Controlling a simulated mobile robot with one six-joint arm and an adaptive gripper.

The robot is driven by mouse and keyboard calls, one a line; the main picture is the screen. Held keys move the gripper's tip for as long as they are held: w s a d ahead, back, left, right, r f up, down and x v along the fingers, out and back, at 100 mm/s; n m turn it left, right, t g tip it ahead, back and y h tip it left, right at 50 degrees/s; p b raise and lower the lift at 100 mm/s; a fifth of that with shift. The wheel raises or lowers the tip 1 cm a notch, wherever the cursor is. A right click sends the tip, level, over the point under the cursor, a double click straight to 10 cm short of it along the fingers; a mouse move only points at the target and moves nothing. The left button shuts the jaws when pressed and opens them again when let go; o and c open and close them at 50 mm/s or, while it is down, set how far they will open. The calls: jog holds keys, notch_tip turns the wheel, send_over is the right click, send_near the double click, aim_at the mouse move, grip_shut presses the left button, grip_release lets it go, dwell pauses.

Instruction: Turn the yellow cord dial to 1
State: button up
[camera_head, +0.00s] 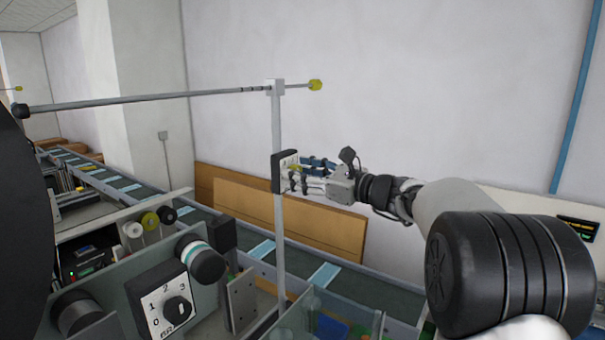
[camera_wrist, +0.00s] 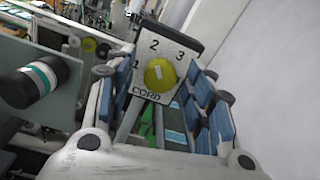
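The yellow cord dial (camera_wrist: 160,82) sits on a pale plate (camera_wrist: 146,103) marked 1, 2, 3 and CORD in the wrist view. A pale mark on the dial points roughly up, near the 2; its exact setting is hard to tell. In the head view the dial's dark box (camera_head: 277,172) is on a grey upright post, its face turned toward my gripper (camera_head: 300,178). In the wrist view my gripper (camera_wrist: 160,90) has its blue-padded fingers apart, one on each side of the dial. I see no clear contact with the dial.
A second dial box with a black knob (camera_head: 177,308) is at the lower left. A horizontal rod (camera_head: 150,97) with a yellow tip crosses above the post. A conveyor (camera_head: 350,290) runs behind, along the wall.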

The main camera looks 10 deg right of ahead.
jog(key=c, duration=1)
jog(key=shift+b, duration=0.35)
jog(key=shift+f+n+y+b, duration=0.1)
jog(key=shift+n+y+b, duration=0.2)
jog(key=shift+n+b, duration=6.7)
